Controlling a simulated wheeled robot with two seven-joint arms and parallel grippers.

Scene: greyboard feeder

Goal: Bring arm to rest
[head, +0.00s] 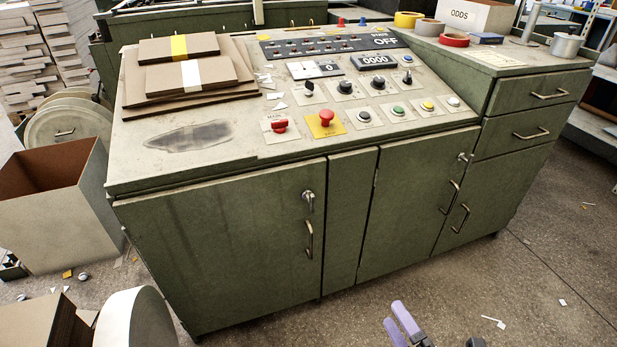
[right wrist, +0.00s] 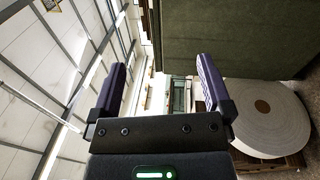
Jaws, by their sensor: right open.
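My right gripper (head: 405,325) shows at the bottom edge of the head view, right of the middle, low in front of the green control cabinet (head: 240,240). In the right wrist view its two purple fingers (right wrist: 162,90) stand wide apart with nothing between them. The gripper is open and apart from the cabinet. Most of the right arm is outside the head view. My left gripper is not in view.
The cabinet's sloping panel carries a red button on yellow (head: 326,118), several other knobs and stacked cardboard (head: 185,75). A grey bin (head: 50,215) stands at left. The right wrist view shows a large white roll (right wrist: 268,112). Floor (head: 500,285) at right is mostly clear, with scraps.

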